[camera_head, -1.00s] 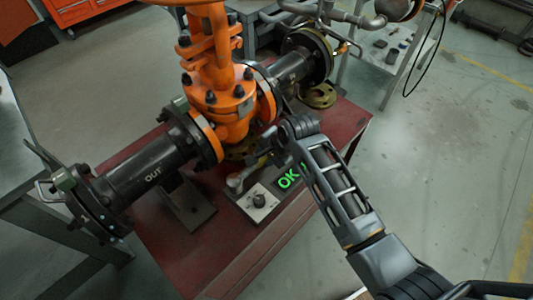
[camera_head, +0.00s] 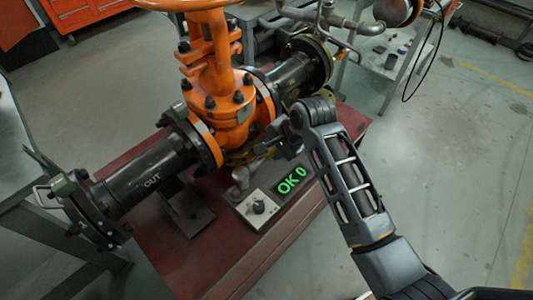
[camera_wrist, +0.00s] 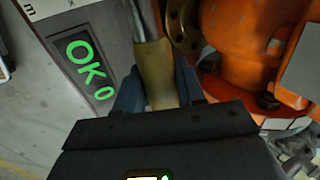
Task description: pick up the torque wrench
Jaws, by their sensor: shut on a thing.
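The torque wrench (camera_wrist: 156,72) is in the wrist view, with a brass-coloured grip and a silver shaft running up out of the picture. My gripper (camera_wrist: 158,88) is shut on the brass grip, one finger on each side. In the head view my gripper (camera_head: 267,147) is beside the orange valve, partly hidden by my own arm. A grey metal piece (camera_head: 243,174) shows below it, by the control box; I cannot tell for sure if it is part of the wrench. Whether the wrench is clear of the bench cannot be told.
The orange gate valve (camera_head: 228,112) and its black pipe (camera_head: 148,178) stand close to the left on the red bench (camera_head: 190,262). A box with a knob (camera_head: 258,206) and a green "OK 0" display (camera_head: 291,180) are close by. Open floor lies to the right.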

